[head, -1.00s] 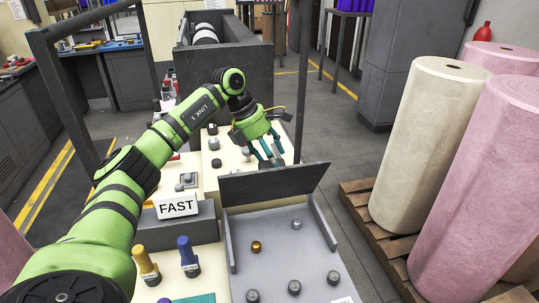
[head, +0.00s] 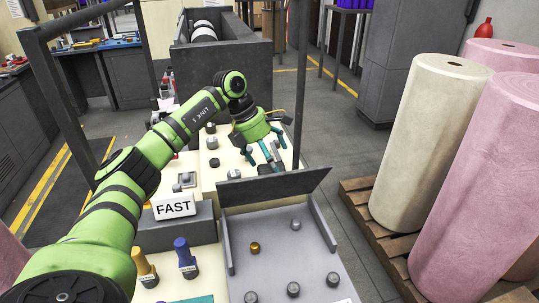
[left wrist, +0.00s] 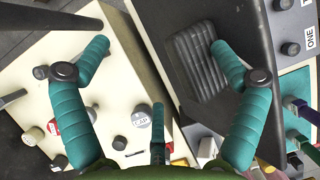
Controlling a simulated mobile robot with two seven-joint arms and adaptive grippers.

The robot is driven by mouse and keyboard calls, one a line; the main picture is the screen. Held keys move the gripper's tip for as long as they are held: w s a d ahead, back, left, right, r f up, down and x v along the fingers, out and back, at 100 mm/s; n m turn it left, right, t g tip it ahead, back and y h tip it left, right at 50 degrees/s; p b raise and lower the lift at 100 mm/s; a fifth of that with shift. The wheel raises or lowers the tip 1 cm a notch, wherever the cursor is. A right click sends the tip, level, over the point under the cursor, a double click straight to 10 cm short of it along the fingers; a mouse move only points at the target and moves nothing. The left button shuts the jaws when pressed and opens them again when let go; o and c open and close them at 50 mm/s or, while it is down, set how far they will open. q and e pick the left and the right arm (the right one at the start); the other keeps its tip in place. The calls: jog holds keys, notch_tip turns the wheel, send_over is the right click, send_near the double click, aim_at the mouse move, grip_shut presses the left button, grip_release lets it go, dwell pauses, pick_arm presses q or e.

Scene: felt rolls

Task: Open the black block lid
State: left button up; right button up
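A dark, near-black flat panel (head: 275,187) stands tilted up along the back edge of a grey tray panel (head: 290,260). I cannot tell whether it is the black block lid. My left gripper (head: 262,160) is just behind this panel, fingers pointing down, open and empty. In the left wrist view its teal fingers (left wrist: 155,70) are wide apart. A black ribbed block (left wrist: 195,62) on a dark surface lies between them, close to the right finger. Contact cannot be made out. A dark piece (head: 268,169) shows below the fingers in the head view. My right gripper is not in view.
Cream control panels (head: 222,180) with several knobs lie under and beside my left arm. A white FAST sign (head: 174,206) stands left of the tray. Dark upright posts (head: 301,80) flank the area. Felt rolls (head: 425,140) stand on a pallet at right.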

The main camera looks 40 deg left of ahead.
pick_arm(q)
jog(key=shift+o, duration=0.5)
jog(key=shift+a+f, duration=0.4)
jog(key=shift+f, duration=0.4)
jog(key=shift+s+r, duration=0.1)
jog(key=shift+s, duration=0.05)
jog(key=shift+c, duration=0.2)
jog(key=shift+d+r, duration=0.15)
jog(key=shift+r, duration=0.1)
jog(key=shift+w+a+r+p, duration=0.25)
jog(key=shift+a+r+p, duration=0.15)
jog(key=shift+a+p, duration=0.1)
jog(key=shift+c, duration=0.7)
jog(key=w+a+r+p, duration=0.2)
jog(key=a+p, duration=0.2)
jog(key=a, duration=0.2)
jog(key=shift+a+r, duration=0.3)
jog(key=shift+r, duration=0.1)
jog(key=shift+w+d+r, duration=0.1)
